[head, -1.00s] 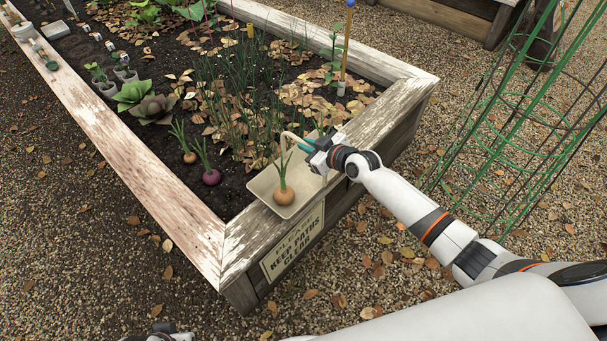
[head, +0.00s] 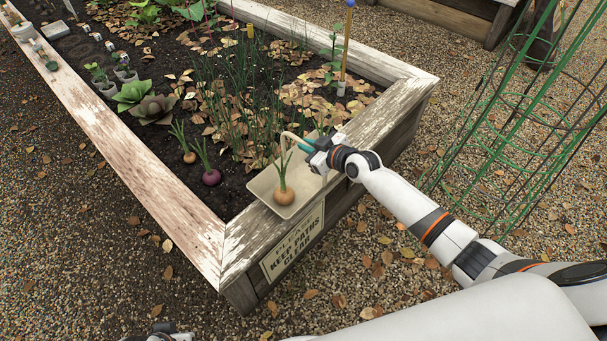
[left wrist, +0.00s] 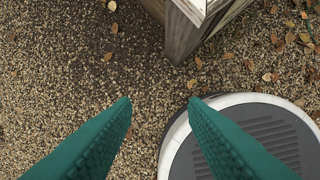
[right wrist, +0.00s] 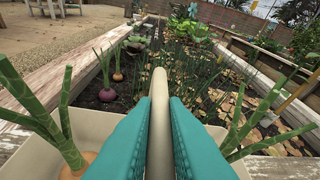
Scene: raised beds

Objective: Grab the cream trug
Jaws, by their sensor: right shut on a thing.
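The cream trug (head: 262,187) sits on the near corner of the raised bed's wooden rim. An orange onion with green leaves (head: 283,192) stands in it. My right gripper (head: 308,146) is at the trug's arched handle (head: 291,136), on the right side. In the right wrist view the teal fingers (right wrist: 159,125) are shut on the pale handle (right wrist: 158,90), one on each side. My left gripper (left wrist: 158,100) is open and empty above the gravel; only a bit of that arm shows at the head view's bottom edge.
A purple onion (head: 211,177) and another orange onion (head: 190,157) are in the soil left of the trug. A sign (head: 292,243) is on the bed's front side. A green wire cage (head: 500,130) stands on the gravel at right. Gravel in front is open.

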